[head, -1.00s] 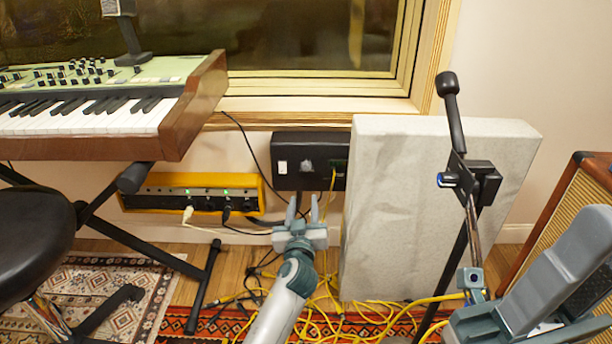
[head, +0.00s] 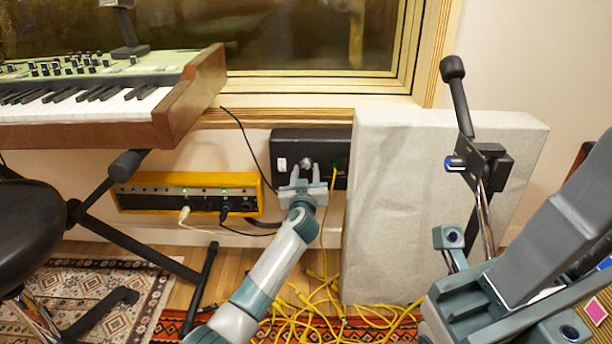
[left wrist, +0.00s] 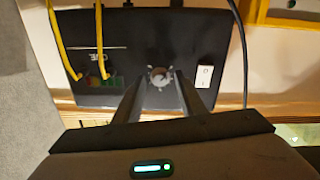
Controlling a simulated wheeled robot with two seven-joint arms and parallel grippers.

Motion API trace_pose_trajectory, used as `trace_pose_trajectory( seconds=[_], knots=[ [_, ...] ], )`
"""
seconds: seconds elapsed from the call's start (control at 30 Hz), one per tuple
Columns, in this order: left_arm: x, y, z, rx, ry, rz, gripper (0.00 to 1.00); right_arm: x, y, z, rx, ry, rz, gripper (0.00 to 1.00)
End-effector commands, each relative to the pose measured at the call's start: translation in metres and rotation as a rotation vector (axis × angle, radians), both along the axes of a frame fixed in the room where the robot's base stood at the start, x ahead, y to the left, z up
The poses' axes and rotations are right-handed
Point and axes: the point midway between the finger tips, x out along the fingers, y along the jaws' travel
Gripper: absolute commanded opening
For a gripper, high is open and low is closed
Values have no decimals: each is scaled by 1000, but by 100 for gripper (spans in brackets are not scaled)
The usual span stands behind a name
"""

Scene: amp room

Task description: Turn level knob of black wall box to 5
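The black wall box (head: 285,145) is mounted low on the wall under the window; it also fills much of the left wrist view (left wrist: 120,40). Its round grey level knob (head: 307,160) sits near the middle of its face and shows in the left wrist view (left wrist: 158,75) with pale marks around it. My left gripper (head: 305,174) is open in front of the box, and in the left wrist view its fingertips (left wrist: 159,84) lie either side of the knob. I cannot tell whether they touch it. My right arm is at the lower right; its finger state is unclear.
A white rocker switch (head: 281,165) and yellow cables share the box. A yellow unit (head: 190,192) stands to the left, below the keyboard (head: 90,115). A pale panel (head: 400,210) stands close on the right, with a microphone stand (head: 485,200) before it.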

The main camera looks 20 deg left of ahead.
Motion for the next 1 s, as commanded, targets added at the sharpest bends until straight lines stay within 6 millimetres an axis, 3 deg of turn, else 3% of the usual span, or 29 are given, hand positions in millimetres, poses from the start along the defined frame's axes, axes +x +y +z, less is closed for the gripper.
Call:
trace_pose_trajectory(
  seconds=[0.43, 0.47, 0.6, 1.0],
  knots=[
    [7, 2, 0, -1, 0, 0, 37, -4, -1, 2, 13, -18, 11, 31],
    [7, 2, 0, -1, 0, 0, 35, -4, -1, 2, 13, -18, 11, 31],
    [7, 2, 0, 0, 0, 0, 1, -4, -1, 1, 12, -16, 10, 31],
    [7, 2, 1, 27, 8, 1, 0, -2, -1, 1, -2, -13, -1, 31]
  ],
)
